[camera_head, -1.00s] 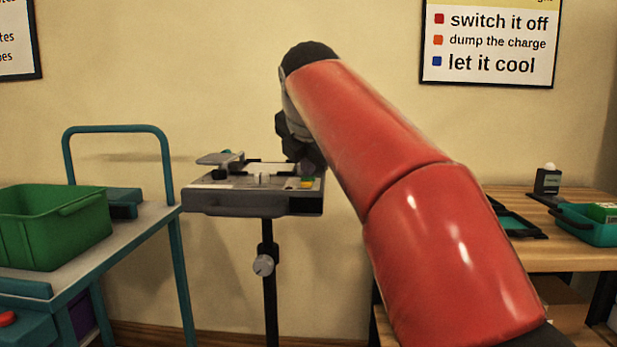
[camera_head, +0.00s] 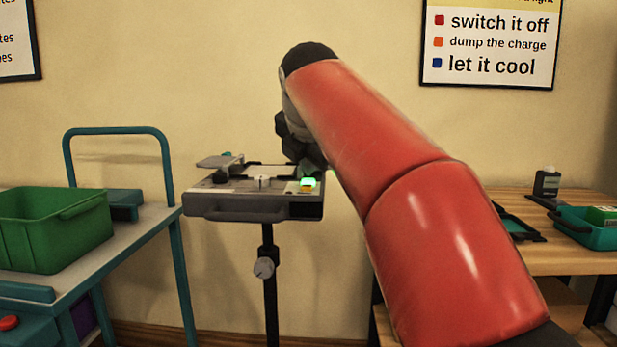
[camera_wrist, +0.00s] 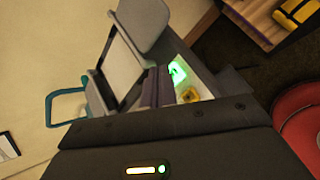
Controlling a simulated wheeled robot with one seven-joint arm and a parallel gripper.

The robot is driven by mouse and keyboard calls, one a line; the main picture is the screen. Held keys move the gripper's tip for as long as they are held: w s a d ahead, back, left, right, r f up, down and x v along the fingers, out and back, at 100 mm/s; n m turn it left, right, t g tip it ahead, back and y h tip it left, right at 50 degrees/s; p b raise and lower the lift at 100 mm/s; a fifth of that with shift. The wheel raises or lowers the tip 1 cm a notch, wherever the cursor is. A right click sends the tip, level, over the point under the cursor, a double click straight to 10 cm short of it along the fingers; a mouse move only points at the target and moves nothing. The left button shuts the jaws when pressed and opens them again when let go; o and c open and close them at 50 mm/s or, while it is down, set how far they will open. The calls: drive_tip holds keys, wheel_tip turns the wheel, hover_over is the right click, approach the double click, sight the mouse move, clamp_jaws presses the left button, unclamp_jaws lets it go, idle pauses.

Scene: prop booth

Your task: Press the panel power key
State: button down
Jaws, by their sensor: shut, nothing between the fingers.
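The panel (camera_head: 235,206) is a grey tray-like unit on a black stand, with a white knob (camera_head: 262,181) and a pale plate on top. In the wrist view the green light (camera_wrist: 178,72) and a yellow key (camera_wrist: 189,95) sit side by side. I cannot tell which is the power key. My gripper (camera_wrist: 158,75) is shut and empty, its fingers close beside the green light. In the head view my dark wrist hides the fingertips, and contact cannot be made out.
A teal cart (camera_head: 125,245) with a green bin (camera_head: 50,228) stands at the left. A wooden table (camera_head: 560,258) at the right holds a teal tray (camera_head: 583,227) and a small dark device (camera_head: 547,182). The wall behind is bare around the panel.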

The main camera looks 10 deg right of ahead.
sight(308, 182)
wheel_tip(308, 182, up, 2)
drive_tip(key=p, duration=0.2)
drive_tip(key=shift+r+p, duration=0.2)
drive_tip(key=shift+p, duration=0.15)
drive_tip(key=shift+r, duration=1.8)
